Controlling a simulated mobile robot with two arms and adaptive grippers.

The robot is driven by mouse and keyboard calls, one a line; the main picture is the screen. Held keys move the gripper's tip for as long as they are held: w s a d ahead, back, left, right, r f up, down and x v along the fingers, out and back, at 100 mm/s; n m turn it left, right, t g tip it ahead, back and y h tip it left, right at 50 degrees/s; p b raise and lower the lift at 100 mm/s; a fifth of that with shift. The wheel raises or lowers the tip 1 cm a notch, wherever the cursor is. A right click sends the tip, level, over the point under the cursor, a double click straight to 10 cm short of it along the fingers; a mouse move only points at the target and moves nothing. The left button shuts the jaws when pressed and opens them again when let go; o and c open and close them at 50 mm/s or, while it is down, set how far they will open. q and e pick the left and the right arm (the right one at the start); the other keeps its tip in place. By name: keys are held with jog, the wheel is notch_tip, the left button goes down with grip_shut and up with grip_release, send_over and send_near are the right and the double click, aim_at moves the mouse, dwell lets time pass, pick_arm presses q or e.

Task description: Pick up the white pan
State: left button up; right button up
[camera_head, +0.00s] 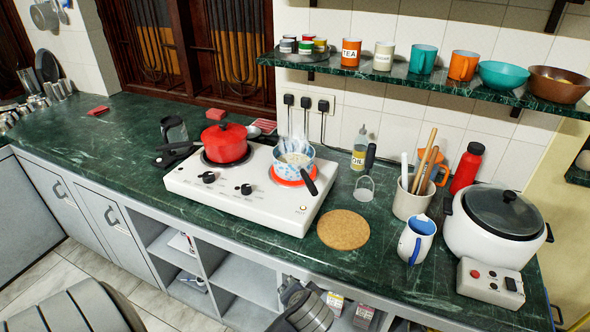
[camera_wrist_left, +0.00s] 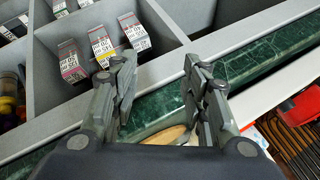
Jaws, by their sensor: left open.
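The white pan (camera_head: 297,160), with a blue pattern and a black handle (camera_head: 309,184), sits on the glowing right burner (camera_head: 284,176) of the white stove. Steam rises from it. The handle points toward the front right. My left gripper (camera_head: 292,287) is low at the counter's front edge, in front of the stove and well apart from the pan. In the left wrist view the left gripper (camera_wrist_left: 158,78) has its fingers spread, with nothing between them. I cannot make out the white pan in that view. My right gripper is not in view.
A red pot (camera_head: 225,142) sits on the left burner. A round cork mat (camera_head: 343,229) lies right of the stove. A utensil holder (camera_head: 412,198), a white mug (camera_head: 416,239) and a rice cooker (camera_head: 492,225) stand further right. Boxes (camera_wrist_left: 103,45) fill open shelving below the counter.

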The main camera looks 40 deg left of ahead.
pick_arm(q)
jog(key=w+a+r+n+t+y, duration=0.15)
jog(key=w+a+r+y, duration=0.3)
jog(key=w+r, duration=0.6)
jog(key=y, duration=0.3)
send_near(315, 193)
jog(key=f+x, duration=0.1)
jog(key=x, duration=0.4)
jog(key=shift+t+y, duration=0.35)
jog(key=shift+t, duration=0.1)
jog(key=p+x, duration=0.1)
jog(key=x, duration=0.4)
jog(key=shift+a+r, duration=0.15)
jog(key=p+x, duration=0.2)
jog(key=x, duration=0.2)
jog(key=shift+w+a, duration=0.25)
jog(key=shift+w, duration=0.05)
jog(key=shift+w+a+f, duration=0.2)
jog(key=shift+w+a, duration=0.05)
jog(key=shift+a, duration=0.15)
grip_shut()
jog(key=shift+r, duration=0.15)
